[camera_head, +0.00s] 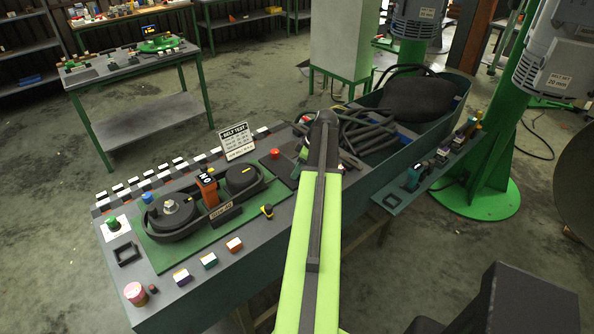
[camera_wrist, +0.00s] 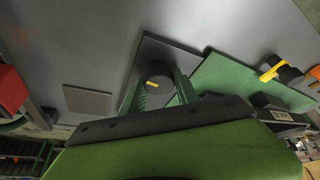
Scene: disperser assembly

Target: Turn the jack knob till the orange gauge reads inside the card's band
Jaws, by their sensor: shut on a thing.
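My gripper (camera_wrist: 156,90) is shut around a dark round knob (camera_wrist: 152,85) with a yellow mark on top. The knob stands on a dark square plate (camera_wrist: 150,55) beside the green board (camera_wrist: 225,78) in the wrist view. My arm hides this knob in the head view. An orange gauge block (camera_head: 206,190) stands between two dark round pulleys (camera_head: 172,213) on the green board; its reading is too small to tell. The white "BELT TEST" card (camera_head: 237,141) stands behind the board; its band cannot be read.
Another black knob with a yellow bar (camera_head: 267,211) sits at the board's right; it also shows in the wrist view (camera_wrist: 283,72). A red button (camera_head: 275,153) is behind it. Small blocks (camera_head: 208,260) line the front edge. A bin of dark belts (camera_head: 365,135) is at right.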

